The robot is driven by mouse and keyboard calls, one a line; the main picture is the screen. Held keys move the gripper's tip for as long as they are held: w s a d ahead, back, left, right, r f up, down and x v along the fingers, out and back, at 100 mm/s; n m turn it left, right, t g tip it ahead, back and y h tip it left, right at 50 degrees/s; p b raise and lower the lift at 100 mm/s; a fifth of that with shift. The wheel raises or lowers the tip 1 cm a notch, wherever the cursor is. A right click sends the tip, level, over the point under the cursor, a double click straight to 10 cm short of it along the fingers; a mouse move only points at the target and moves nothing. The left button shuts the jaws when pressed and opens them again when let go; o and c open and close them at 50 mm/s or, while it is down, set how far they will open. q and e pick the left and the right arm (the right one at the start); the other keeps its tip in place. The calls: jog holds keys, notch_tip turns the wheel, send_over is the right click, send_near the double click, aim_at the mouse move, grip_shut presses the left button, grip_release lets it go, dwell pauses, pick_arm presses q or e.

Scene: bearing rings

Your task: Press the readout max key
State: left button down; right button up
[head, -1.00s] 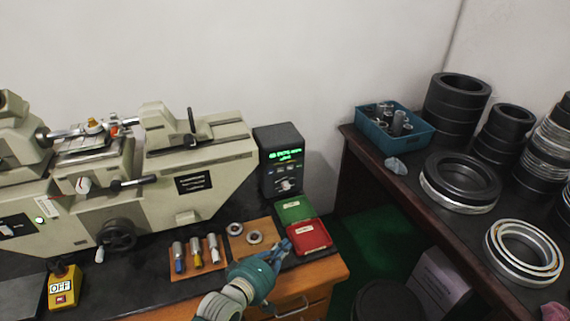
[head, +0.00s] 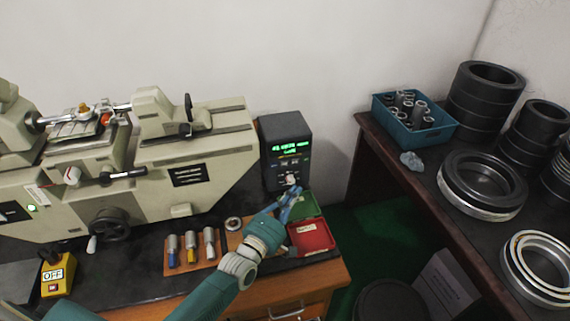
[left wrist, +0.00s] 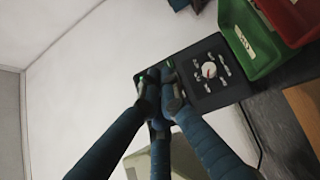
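The readout (head: 286,135) is a dark box with green lit text at the back of the bench, right of the machine. Small keys sit below its display; their labels are too small to read. My left gripper (head: 291,190) is in front of the readout's lower face, its fingertips close to the panel. In the left wrist view the readout (left wrist: 222,92) shows a round dial with small markings. There the gripper (left wrist: 157,80) has its fingertips drawn together, empty, covering part of the panel. I cannot tell whether they touch it. My right gripper is not in view.
A green tray (head: 309,207) and a red tray (head: 312,237) lie just below the readout, beside my left wrist. A board (head: 180,266) with several cylindrical gauges and a ring (head: 233,223) lie left of my arm. An OFF switch box (head: 57,275) stands front left.

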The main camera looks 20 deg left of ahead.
aim_at(284, 163)
pick_arm(q)
jog(key=w+a+b, duration=0.1)
jog(key=w, duration=0.1)
jog(key=w+a+b, duration=0.3)
jog(key=w, duration=0.2)
jog(key=shift+a+b, duration=0.3)
jog(key=shift+a, duration=0.1)
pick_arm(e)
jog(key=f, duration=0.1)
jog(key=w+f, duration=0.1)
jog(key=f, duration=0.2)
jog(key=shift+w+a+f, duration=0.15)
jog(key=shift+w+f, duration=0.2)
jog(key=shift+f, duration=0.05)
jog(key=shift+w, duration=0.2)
pick_arm(q)
jog(key=shift+w+a+f, duration=0.1)
jog(key=shift+w, duration=0.1)
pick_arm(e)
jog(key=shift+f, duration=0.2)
pick_arm(q)
jog(key=shift+w+a+b, duration=0.15)
jog(key=shift+w+b, duration=0.05)
jog(key=shift+b, duration=0.1)
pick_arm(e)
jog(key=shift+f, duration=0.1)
